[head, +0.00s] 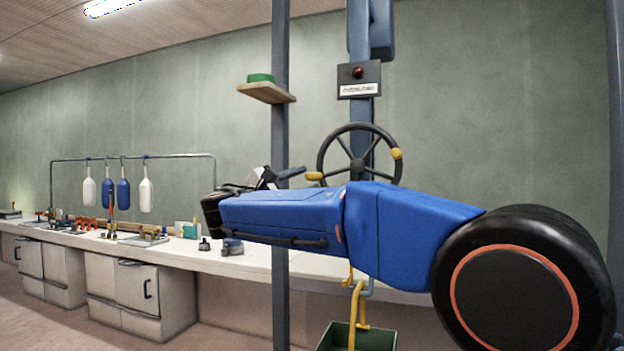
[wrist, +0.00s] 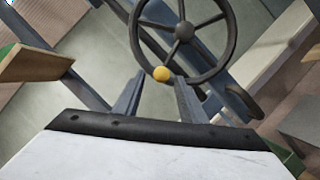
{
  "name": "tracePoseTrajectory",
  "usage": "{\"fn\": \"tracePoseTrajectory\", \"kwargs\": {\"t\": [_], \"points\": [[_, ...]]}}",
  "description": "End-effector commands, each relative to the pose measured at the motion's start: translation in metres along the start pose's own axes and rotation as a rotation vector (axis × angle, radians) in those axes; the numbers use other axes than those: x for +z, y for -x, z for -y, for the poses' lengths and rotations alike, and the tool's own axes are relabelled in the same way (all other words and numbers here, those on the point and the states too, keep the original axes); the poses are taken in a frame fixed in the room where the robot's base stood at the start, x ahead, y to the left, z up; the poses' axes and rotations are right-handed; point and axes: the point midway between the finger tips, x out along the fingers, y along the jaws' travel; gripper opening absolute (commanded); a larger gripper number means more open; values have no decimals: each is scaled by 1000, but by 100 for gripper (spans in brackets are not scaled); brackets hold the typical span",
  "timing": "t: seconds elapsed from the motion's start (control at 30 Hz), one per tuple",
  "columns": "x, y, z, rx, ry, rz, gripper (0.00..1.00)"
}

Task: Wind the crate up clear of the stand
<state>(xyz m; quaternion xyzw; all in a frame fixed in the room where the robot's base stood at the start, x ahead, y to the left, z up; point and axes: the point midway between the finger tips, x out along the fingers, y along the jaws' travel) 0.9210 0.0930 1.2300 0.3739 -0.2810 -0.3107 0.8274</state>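A dark handwheel (head: 358,167) with spokes is mounted on the blue-grey post, with one yellow knob (head: 314,176) at its lower left rim and another (head: 396,153) at its right. My gripper (head: 303,173) is partly hidden behind my blue arm, its fingers pointing at the lower left knob. In the wrist view the handwheel (wrist: 184,31) fills the top, and one yellow knob (wrist: 161,74) shows between or just beyond my open fingertips (wrist: 160,82). The green crate (head: 338,338) is at the bottom of the head view, cut off, under a yellow hook (head: 355,305). The stand is not clearly visible.
An overload box (head: 359,79) with a dark red lamp is on the post above the wheel. A slim upright (head: 281,230) carries a small wooden shelf (head: 262,92) with a green item. A long bench (head: 180,245) with tools and hanging fenders runs along the wall.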

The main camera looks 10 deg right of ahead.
Motion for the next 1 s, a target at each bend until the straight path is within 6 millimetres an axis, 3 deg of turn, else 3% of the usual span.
{"fn": "tracePoseTrajectory", "kwargs": {"t": [0.5,0.7,1.0], "points": [[-1,99,0,2,0,-2,38],[0,119,0,1,0,0,38],[0,124,0,0,0,1,38]]}}
